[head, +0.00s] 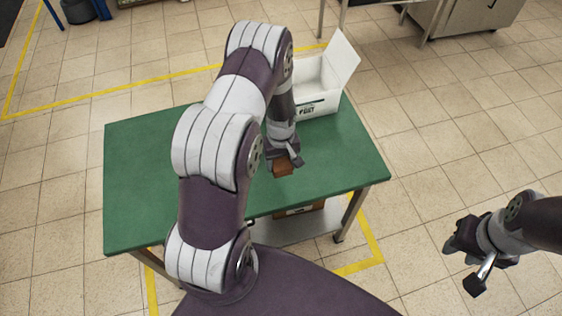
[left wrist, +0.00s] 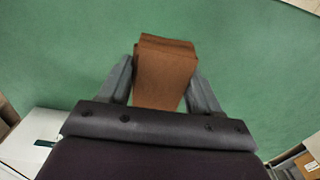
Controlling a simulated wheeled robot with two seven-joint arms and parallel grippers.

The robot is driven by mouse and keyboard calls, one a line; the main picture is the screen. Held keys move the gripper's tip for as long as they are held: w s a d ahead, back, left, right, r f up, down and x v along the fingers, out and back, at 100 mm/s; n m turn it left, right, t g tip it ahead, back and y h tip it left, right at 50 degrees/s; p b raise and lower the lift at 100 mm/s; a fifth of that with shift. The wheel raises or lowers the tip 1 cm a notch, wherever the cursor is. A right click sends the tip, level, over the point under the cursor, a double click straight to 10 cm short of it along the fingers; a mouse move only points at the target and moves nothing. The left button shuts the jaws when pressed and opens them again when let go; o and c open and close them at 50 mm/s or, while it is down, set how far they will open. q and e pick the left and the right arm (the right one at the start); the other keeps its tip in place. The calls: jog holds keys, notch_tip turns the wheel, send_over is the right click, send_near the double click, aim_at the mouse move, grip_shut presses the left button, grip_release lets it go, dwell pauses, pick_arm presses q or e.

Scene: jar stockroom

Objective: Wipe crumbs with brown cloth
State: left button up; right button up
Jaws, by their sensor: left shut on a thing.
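The brown cloth (head: 284,169) is a small folded pad at my left gripper, over the green table top (head: 140,170). In the left wrist view the cloth (left wrist: 164,70) sits between the two fingers of my left gripper (left wrist: 165,85), which is shut on it. I cannot tell whether the cloth touches the table. No crumbs can be made out on the green surface in either view; my left arm hides part of the table. My right gripper (head: 468,258) is off to the right, over the floor and away from the table; its fingers are not clear.
A white open box (head: 318,103) with a raised flap stands at the table's back right. A brown box (head: 300,209) is on the shelf below the table. The table's left part and right front corner look clear. Yellow lines mark the tiled floor.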

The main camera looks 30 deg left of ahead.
pick_arm(q)
notch_tip(320, 180, up, 2)
jog(key=shift+r+p, duration=0.1)
jog(key=shift+p, duration=0.45)
